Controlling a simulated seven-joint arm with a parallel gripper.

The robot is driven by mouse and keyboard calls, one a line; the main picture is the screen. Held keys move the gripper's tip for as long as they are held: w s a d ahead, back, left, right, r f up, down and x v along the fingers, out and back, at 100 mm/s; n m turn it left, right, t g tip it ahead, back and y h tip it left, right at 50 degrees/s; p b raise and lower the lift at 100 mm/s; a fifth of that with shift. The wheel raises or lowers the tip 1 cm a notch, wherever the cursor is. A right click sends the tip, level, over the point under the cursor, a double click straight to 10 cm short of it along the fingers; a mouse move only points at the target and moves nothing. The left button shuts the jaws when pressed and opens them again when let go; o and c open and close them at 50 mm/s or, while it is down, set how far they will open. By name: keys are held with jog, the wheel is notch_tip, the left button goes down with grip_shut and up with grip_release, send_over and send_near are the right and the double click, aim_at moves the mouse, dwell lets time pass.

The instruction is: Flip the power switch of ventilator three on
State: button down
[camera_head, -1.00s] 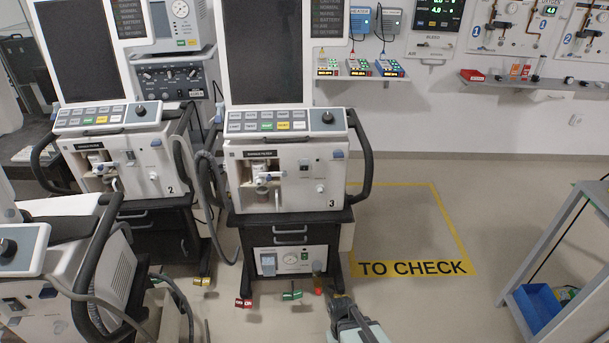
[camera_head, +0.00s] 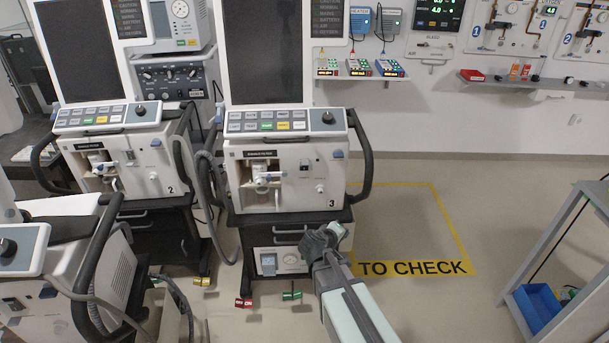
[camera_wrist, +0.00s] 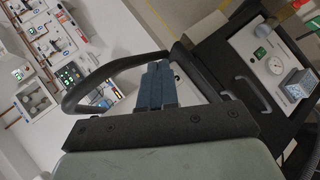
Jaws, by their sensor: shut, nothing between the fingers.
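Ventilator three (camera_head: 285,205), a white unit marked 3, stands on a black cart in the middle of the head view. A small dark element (camera_head: 304,166), which looks like its power switch, sits on the front panel's right half; its position is too small to read. My gripper (camera_head: 327,238) is in front of the cart's upper right, below the panel and apart from the switch. In the wrist view my blue-grey fingers (camera_wrist: 155,84) are together and empty, near a black handle loop (camera_wrist: 85,85). The switch cannot be made out in the wrist view.
Ventilator two (camera_head: 125,175) stands to the left, with hoses between. A black side handle (camera_head: 366,160) sticks out at ventilator three's right. The lower gauge panel (camera_wrist: 268,65) shows in the wrist view. The floor marked TO CHECK (camera_head: 400,225) is clear. A grey shelf (camera_head: 555,240) stands right.

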aim_at(304, 170)
jog(key=w+a+r+n+t+y, duration=0.1)
jog(key=w+a+r+n+t, duration=0.25)
jog(key=w+r+t, duration=0.35)
jog(key=a+r+n+y, duration=0.3)
jog(key=a+n+y, duration=0.4)
jog(key=a, duration=0.1)
jog(key=shift+w, duration=0.3)
jog(key=shift+a, duration=0.1)
jog(key=w, duration=0.4)
jog(key=w+f, duration=0.1)
jog(key=w, duration=0.4)
jog(key=w+a, duration=0.1)
jog(key=w, duration=0.4)
jog(key=shift+f, duration=0.4)
